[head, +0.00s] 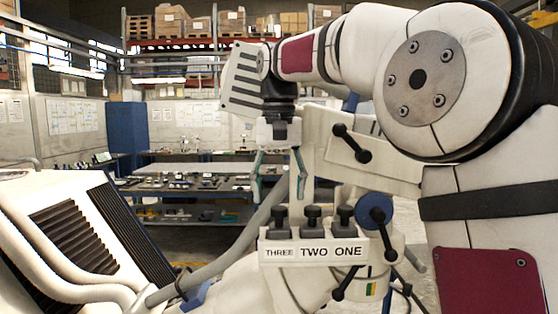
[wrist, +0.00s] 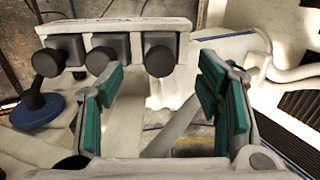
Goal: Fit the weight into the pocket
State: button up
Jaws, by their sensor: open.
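Three dark grey knobbed weights stand in a row on a white holder (head: 316,254) labelled THREE, TWO, ONE: one above THREE (head: 278,224), one above TWO (head: 312,220) and one above ONE (head: 345,218). In the wrist view the row is mirrored, with the blue disc at the left and the THREE weight (wrist: 160,54) at the right end. My gripper (head: 279,198) is open and empty, pointing down, just above the THREE end of the holder. In the wrist view its teal-padded fingers (wrist: 160,95) are wide apart with nothing between them. I cannot make out an empty pocket.
A white casing with black vents (head: 75,240) fills the left. Benches (head: 190,180) stand far behind.

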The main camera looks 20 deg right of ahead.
notch_tip(320, 180, up, 7)
dwell(0.4)
dwell(0.4)
